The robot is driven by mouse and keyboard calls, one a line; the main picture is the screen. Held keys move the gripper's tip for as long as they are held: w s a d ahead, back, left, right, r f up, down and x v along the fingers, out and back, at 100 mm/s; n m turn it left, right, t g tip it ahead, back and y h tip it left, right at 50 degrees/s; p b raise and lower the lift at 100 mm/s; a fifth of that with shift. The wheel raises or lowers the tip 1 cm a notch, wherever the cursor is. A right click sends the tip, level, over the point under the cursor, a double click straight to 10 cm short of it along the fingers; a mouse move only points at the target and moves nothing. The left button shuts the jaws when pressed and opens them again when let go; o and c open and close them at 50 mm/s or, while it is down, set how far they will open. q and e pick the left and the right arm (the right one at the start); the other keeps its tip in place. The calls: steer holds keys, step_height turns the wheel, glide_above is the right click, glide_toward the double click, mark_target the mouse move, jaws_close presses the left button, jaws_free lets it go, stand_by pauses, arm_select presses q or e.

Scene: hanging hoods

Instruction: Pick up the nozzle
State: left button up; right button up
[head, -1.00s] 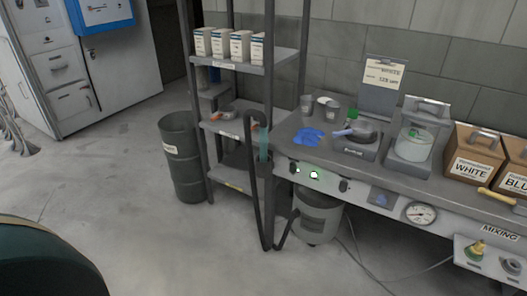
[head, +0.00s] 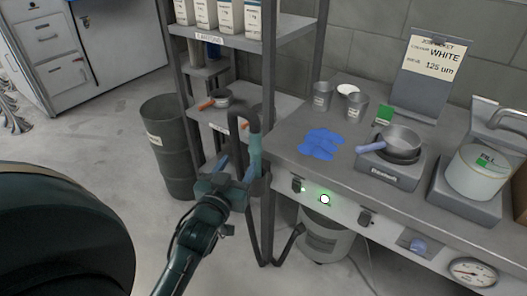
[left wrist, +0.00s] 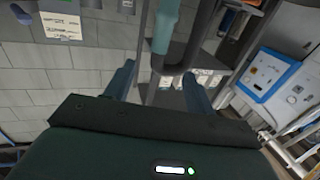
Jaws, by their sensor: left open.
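The nozzle (head: 255,150) is a teal tube on the end of a dark hose (head: 250,215), upright beside the left end of the bench. It also shows in the left wrist view (left wrist: 166,25), above a bend of the hose. My left gripper (head: 237,168) is open at the nozzle, its fingers pointing up and away. In the left wrist view the nozzle and hose bend appear between and beyond the two fingers (left wrist: 158,88). I cannot tell whether a finger touches it. My right gripper is not in view.
A grey shelf rack (head: 285,45) stands behind the nozzle. A dark drum (head: 168,145) is to the left. A grey canister (head: 325,238) sits under the bench.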

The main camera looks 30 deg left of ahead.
mark_target(253, 137)
arm_select(q)
steer(key=x, duration=0.7)
steer(key=shift+w+a+r, duration=0.15)
steer(key=shift+r, duration=0.05)
steer(key=shift+x, duration=3.1)
steer(key=shift+f, duration=0.1)
steer(key=shift+c, duration=0.2)
steer(key=c, duration=1.1)
